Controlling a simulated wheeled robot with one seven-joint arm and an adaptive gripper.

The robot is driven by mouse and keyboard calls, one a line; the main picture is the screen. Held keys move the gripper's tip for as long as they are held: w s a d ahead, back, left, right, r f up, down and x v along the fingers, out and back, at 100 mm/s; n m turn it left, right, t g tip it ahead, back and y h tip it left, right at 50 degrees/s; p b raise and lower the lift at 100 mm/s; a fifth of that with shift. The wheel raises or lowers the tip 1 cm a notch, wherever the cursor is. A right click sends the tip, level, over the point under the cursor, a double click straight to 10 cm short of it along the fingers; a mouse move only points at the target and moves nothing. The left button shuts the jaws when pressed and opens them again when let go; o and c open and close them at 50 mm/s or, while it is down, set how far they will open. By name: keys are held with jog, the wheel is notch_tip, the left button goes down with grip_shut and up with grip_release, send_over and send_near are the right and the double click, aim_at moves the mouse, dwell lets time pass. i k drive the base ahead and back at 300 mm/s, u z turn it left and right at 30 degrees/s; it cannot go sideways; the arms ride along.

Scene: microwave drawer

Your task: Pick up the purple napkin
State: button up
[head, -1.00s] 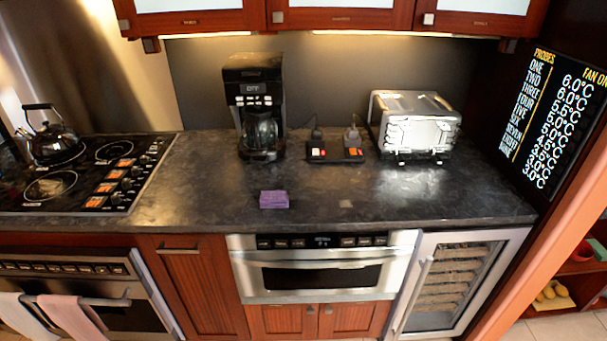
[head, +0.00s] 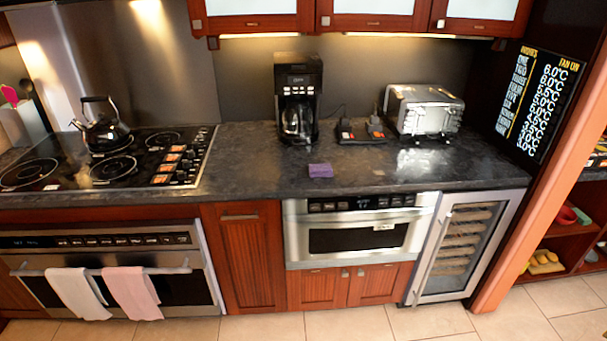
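The purple napkin (head: 320,170) is a small folded block. It lies on the dark countertop (head: 260,178), near the front edge and in front of the coffee maker. It sits above the left part of the microwave drawer (head: 362,236). Nothing touches or covers it. My gripper is not in view, so its state does not show.
A coffee maker (head: 298,100), a power strip with plugs (head: 360,132) and a silver toaster (head: 423,112) stand behind the napkin. A kettle (head: 102,125) is on the cooktop (head: 130,165) at left. The tiled floor (head: 350,322) in front of the cabinets is clear.

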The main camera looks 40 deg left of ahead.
aim_at(324, 169)
jog(key=u, duration=1.8)
jog(key=i, duration=0.5)
